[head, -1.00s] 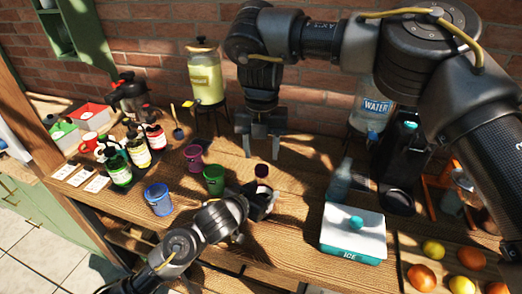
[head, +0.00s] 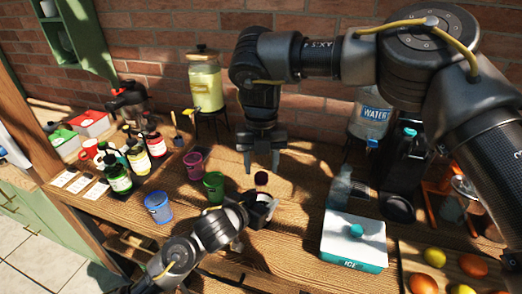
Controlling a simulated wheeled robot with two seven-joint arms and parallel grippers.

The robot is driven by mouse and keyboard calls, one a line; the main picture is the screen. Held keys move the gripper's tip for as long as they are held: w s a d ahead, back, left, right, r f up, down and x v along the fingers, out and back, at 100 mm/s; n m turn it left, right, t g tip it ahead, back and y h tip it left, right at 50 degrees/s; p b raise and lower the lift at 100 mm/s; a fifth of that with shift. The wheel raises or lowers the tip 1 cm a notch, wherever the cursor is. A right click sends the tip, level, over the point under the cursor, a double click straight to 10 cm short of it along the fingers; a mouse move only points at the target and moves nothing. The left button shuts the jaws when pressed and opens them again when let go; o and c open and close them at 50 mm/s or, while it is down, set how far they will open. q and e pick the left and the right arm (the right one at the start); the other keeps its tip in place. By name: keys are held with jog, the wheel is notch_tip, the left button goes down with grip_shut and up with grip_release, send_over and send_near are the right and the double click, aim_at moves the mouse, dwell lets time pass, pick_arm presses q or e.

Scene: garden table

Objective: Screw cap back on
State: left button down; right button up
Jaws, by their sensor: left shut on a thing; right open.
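A small bottle with a dark red top (head: 262,179) stands upright in my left gripper (head: 262,203), near the middle of the table. My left gripper is shut on it, and its jaws hide much of the bottle's body. I cannot tell whether the dark red top is a cap or the bottle's neck, and I see no separate loose cap. My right gripper (head: 262,168) points down, open, with its two fingers apart and nothing visible between them. It hangs just above and behind the bottle's top in the picture.
Pink (head: 193,164), green (head: 213,186) and blue (head: 158,207) cups stand to the left, with several labelled bottles (head: 138,158) beyond. An ice box (head: 353,242) and a clear bottle (head: 339,188) stand to the right. Fruit lies at the lower right.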

jog(key=shift+f, duration=1.4)
jog(key=c, duration=1)
jog(key=o, duration=1.2)
jog(key=shift+c, duration=0.2)
jog(key=shift+r, duration=0.1)
notch_tip(320, 180, up, 12)
pick_arm(q)
jog(key=shift+c, duration=1.9)
grip_release()
